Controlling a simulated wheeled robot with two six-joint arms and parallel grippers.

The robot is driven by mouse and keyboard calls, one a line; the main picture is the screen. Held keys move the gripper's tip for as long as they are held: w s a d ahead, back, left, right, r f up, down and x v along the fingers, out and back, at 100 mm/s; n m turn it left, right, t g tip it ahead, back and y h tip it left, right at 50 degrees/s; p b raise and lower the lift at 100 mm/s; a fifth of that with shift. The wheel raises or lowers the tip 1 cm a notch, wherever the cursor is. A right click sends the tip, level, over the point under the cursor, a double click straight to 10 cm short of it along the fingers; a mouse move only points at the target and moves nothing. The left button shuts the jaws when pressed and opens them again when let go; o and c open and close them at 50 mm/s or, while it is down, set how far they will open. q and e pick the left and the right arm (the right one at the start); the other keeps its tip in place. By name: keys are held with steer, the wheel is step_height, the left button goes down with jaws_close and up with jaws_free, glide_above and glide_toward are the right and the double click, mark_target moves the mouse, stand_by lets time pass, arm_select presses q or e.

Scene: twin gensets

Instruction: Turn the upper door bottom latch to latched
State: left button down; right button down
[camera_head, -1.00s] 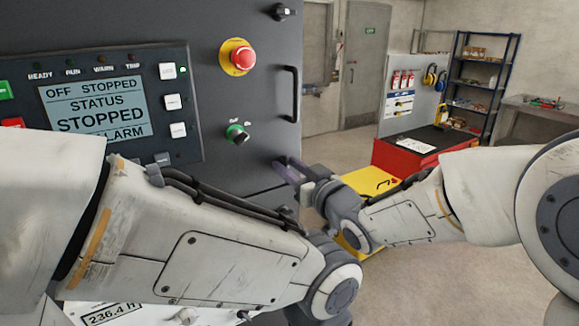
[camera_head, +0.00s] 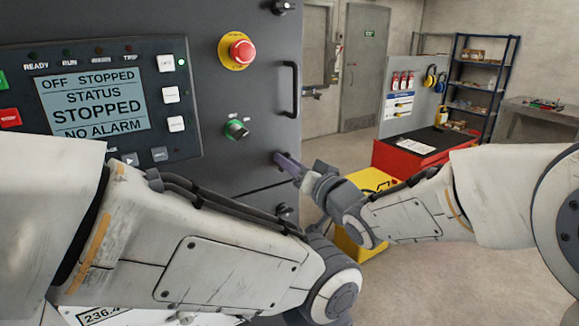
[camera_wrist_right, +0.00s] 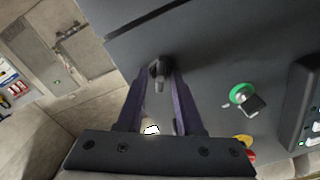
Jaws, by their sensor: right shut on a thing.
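The upper door bottom latch (camera_wrist_right: 159,73) is a small dark knob with a short grey lever on the dark cabinet door. In the right wrist view it sits between the far ends of my two purple fingers. My right gripper (camera_head: 287,162) is shut on this latch, at the lower right of the upper door (camera_head: 222,99). In the head view the fingers hide most of the latch, and I cannot tell its exact turn angle. My left arm crosses the lower left of the head view, but its gripper is not visible.
A green selector knob (camera_head: 237,129), a red emergency button (camera_head: 242,51) and a vertical handle (camera_head: 290,89) stand out from the door. Another latch (camera_head: 284,210) is below the door seam. A yellow box (camera_head: 362,236) and red cabinet (camera_head: 402,155) stand right.

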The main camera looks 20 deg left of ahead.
steer(key=m, duration=0.6)
steer(key=m+p, duration=0.1)
steer(key=m, duration=0.5)
steer(key=shift+w+d+f, duration=0.1)
steer(key=shift+f, duration=0.1)
stand_by(0.5)
steer(key=c, duration=0.6)
jaws_free()
steer(key=b+v, duration=0.3)
steer(key=v, duration=0.7)
steer(key=shift+d+b, duration=0.2)
steer(key=shift+b, duration=0.2)
